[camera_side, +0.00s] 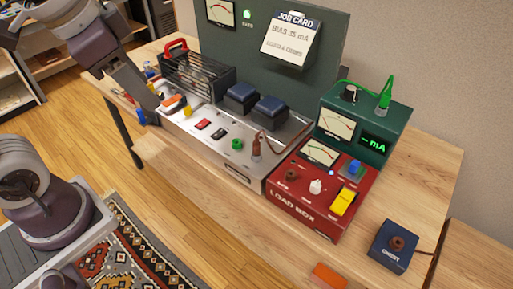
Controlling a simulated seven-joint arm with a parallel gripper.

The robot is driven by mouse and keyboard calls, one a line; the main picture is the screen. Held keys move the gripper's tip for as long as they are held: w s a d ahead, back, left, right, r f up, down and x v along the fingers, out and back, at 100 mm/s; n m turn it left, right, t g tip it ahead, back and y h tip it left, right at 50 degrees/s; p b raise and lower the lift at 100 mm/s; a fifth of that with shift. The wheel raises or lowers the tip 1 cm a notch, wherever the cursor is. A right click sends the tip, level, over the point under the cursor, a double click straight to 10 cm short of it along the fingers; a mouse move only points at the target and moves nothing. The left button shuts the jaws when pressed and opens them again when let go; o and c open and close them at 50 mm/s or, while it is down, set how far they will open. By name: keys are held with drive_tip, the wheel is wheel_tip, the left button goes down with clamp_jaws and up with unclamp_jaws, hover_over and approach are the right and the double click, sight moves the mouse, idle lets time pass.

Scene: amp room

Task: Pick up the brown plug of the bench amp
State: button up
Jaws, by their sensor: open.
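The bench amp (218,150) is a silver chassis with dark transformers, standing in the middle of the wooden bench. A brown plug (257,146) stands upright near its front right corner, with a thin brown lead arching from it. My gripper (166,109) is over the left end of the amp, well left of the brown plug and apart from it. It is open; its fingertips are small and hard to separate from the coloured parts around them.
A red load box (305,205) with a yellow switch stands right of the amp, before a green meter box (365,125). A dark blue box (391,247) and an orange block (328,276) lie front right. A green panel (225,60) stands behind. Bare bench shows at right.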

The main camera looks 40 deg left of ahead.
drive_tip(key=w+d+f+m+g, duration=0.1)
drive_tip(key=w+f+m, duration=0.15)
drive_tip(key=w, duration=0.35)
drive_tip(key=w+d+f+m+g, duration=0.1)
drive_tip(key=w+f+m, duration=0.15)
drive_tip(key=w, duration=0.25)
drive_tip(key=m+g, duration=0.2)
drive_tip(key=m, duration=0.7)
hover_over(257, 141)
drive_tip(key=f, duration=1.4)
drive_tip(key=shift+s+f, duration=0.35)
drive_tip(key=shift+f, duration=0.05)
drive_tip(key=shift+g, duration=0.3)
drive_tip(key=f, duration=0.8)
drive_tip(key=shift+w+a+f, duration=0.1)
drive_tip(key=shift+w+f, duration=0.2)
drive_tip(key=shift+w, duration=0.1)
clamp_jaws()
